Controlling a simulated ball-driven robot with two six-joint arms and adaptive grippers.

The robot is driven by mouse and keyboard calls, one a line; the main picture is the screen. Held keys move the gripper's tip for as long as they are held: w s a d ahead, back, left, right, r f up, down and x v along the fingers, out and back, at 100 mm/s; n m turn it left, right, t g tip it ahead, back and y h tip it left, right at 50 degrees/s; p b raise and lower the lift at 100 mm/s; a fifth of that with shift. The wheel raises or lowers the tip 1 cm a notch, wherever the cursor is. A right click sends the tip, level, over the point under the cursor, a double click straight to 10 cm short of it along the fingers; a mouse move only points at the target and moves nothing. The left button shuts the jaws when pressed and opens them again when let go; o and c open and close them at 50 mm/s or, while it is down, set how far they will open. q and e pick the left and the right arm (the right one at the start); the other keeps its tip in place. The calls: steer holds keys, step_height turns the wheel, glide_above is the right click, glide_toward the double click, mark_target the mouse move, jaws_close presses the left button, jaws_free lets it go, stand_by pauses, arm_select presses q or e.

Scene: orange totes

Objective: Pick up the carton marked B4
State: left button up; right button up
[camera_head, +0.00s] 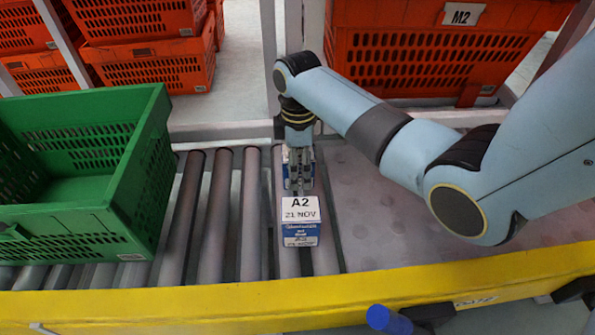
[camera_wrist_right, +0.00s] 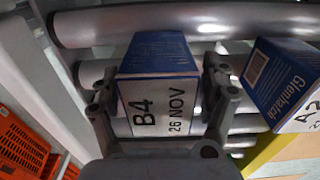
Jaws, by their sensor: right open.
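The carton marked B4 (camera_wrist_right: 160,105) is blue and white, its label reading "B4 26 NOV", and it stands between the fingers of my right gripper (camera_wrist_right: 162,90) in the wrist view. The fingers are open, one on each side of it; I cannot tell whether they touch it. In the head view my right gripper (camera_head: 299,178) points down over the rollers and mostly hides the B4 carton (camera_head: 287,171). A second carton marked A2 (camera_head: 300,219), "21 NOV", stands just in front, nearer the yellow edge. My left gripper is not in view.
An empty-looking green crate (camera_head: 140,190) stands on the rollers (camera_head: 215,215) at the left. A yellow rail (camera_head: 250,305) runs along the front. Orange totes, one marked M2 (camera_head: 420,55), stand behind. The grey surface (camera_head: 375,215) right of the cartons is clear beneath my right arm.

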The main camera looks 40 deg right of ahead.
steer(key=c, duration=1.5)
